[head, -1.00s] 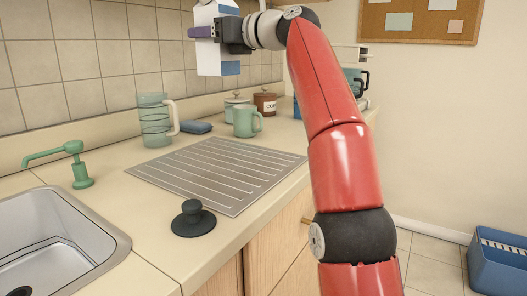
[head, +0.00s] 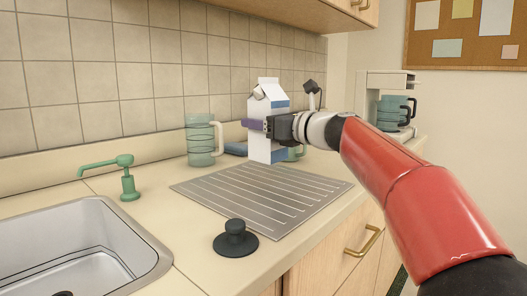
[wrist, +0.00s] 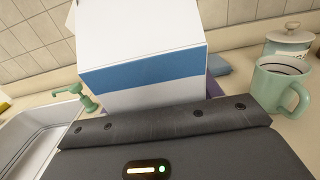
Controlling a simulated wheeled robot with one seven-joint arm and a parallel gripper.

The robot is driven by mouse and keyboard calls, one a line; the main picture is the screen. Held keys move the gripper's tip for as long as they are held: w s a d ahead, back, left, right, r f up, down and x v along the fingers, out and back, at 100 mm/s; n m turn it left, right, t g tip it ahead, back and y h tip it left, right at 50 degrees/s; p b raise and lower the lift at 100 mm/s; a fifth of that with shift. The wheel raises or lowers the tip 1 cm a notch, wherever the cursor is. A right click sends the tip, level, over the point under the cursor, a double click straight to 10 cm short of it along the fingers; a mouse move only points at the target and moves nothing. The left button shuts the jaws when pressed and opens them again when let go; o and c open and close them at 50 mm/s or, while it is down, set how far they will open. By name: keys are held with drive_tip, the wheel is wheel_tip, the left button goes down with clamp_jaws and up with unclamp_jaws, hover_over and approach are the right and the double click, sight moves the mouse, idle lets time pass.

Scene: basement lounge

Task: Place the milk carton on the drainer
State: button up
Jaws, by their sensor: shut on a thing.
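The milk carton (head: 262,140) is white with blue bands and a gabled top. It is upright in the head view, over the far part of the drainer. My gripper (head: 262,126) is shut on the carton at about mid-height. The drainer (head: 240,212) is a flat grey grooved metal panel on the counter, with nothing standing on its visible part. The gap between the carton's base and the drainer is hard to judge. In the wrist view the carton (wrist: 140,55) fills the middle and hides the drainer.
A clear jug (head: 200,142) stands behind the drainer. A green mug (wrist: 280,85) is right of the carton in the wrist view. A dark knobbed lid (head: 235,238) lies at the drainer's near edge. The sink (head: 85,245) and green soap pump (head: 128,180) are left.

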sight(265, 145)
drive_tip(key=shift+f+b, duration=0.8)
drive_tip(key=shift+f, duration=1.95)
drive_tip(key=shift+f, duration=0.3)
drive_tip(key=o, duration=1.1)
drive_tip(key=shift+r, duration=0.1)
drive_tip(key=shift+s+d+r, duration=0.15)
drive_tip(key=shift+d+r, duration=0.05)
drive_tip(key=b+v, duration=0.1)
drive_tip(key=v, duration=1)
drive_tip(key=shift+s+d, duration=0.2)
drive_tip(key=shift+s, duration=0.05)
